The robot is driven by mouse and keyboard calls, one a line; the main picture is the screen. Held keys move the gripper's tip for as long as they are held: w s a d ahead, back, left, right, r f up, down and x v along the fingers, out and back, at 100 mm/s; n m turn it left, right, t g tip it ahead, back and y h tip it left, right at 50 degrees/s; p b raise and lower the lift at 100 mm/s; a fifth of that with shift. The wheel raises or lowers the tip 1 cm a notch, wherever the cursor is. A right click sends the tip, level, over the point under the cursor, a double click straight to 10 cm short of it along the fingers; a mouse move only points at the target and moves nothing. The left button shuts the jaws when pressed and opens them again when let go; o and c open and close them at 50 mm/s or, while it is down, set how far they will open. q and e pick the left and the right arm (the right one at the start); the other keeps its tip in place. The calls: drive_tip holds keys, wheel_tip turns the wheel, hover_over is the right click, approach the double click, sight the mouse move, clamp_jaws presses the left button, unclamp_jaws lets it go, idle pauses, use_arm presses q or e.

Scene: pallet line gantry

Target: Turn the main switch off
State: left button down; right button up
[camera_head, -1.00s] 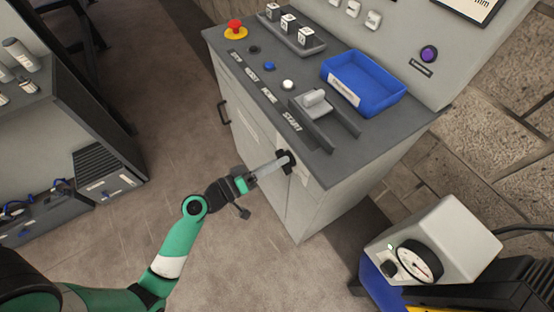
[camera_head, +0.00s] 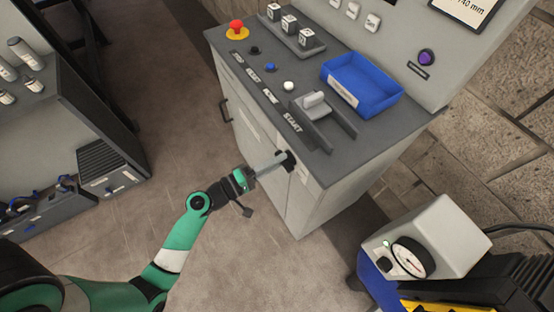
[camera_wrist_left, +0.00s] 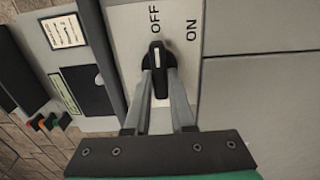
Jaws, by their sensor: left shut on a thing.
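The main switch (camera_wrist_left: 157,57) is a black rotary knob with a white pointer line, on a pale plate (camera_wrist_left: 127,22) marked OFF and ON. In the left wrist view its line points up the picture, toward OFF; ON is to the right of that. In the head view the switch (camera_head: 290,161) is on the cabinet's front, below the console top. My left gripper (camera_head: 280,160) reaches it from the left and is shut on the knob, one finger on each side in the left wrist view (camera_wrist_left: 160,75). My right gripper is not in view.
The console (camera_head: 235,60) carries a red emergency button (camera_head: 236,27), push buttons, a blue tray (camera_head: 361,84) and a grey lever (camera_head: 314,101). A gauge box (camera_head: 440,235) stands at lower right. A shelf unit (camera_head: 85,110) is at left. The floor between is clear.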

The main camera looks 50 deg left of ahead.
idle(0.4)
use_arm(q)
drive_tip(key=c, duration=0.8)
unclamp_jaws()
drive_tip(key=shift+o, duration=0.2)
